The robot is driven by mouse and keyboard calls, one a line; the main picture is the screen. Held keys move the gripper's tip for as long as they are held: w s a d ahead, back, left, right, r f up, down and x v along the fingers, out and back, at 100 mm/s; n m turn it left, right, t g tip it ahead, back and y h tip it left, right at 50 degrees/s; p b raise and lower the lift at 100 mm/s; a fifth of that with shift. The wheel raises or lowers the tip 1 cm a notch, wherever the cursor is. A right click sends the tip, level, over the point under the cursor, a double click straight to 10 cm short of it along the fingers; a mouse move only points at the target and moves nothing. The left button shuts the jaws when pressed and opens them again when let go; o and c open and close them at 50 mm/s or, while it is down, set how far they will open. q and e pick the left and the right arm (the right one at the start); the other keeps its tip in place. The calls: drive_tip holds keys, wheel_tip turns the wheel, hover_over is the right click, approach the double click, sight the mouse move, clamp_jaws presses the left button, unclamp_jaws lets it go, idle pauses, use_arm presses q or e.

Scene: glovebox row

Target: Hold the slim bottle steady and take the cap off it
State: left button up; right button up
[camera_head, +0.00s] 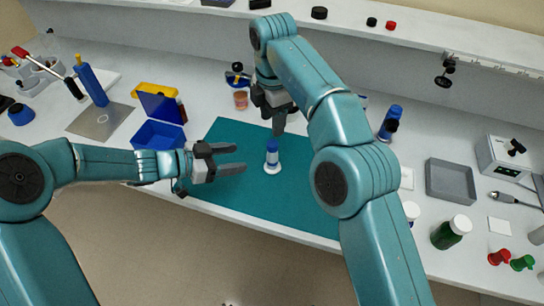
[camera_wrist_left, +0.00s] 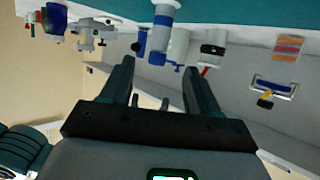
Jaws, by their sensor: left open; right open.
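The slim bottle (camera_head: 272,160) stands upright on the teal mat, with a blue cap (camera_head: 272,146) on top and a white foot below. My left gripper (camera_head: 243,160) is open and empty, left of the bottle, its fingers pointing toward it and not around it. In the left wrist view my left gripper's open fingers (camera_wrist_left: 158,75) point toward a white and blue bottle (camera_wrist_left: 160,35), which appears upside down beyond the fingertips. My right gripper (camera_head: 278,120) points down, behind the bottle and apart from it in the head view; its arm hides part of its jaws.
The teal mat (camera_head: 225,130) is mostly clear around the bottle. A blue open box (camera_head: 158,136) is at its left, and an orange cup (camera_head: 240,99) behind. Another blue-capped bottle (camera_head: 389,123), a grey tray (camera_head: 450,181) and a green bottle (camera_head: 447,234) are at the right. The bench's front edge is near.

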sight(270, 155)
use_arm(q)
drive_tip(key=x, duration=1.1)
drive_tip(key=shift+d+f, duration=0.3)
drive_tip(key=shift+w+d+f, duration=0.2)
drive_tip(key=shift+w+d, duration=0.1)
drive_tip(key=shift+w, duration=0.05)
drive_tip(key=shift+s, duration=0.1)
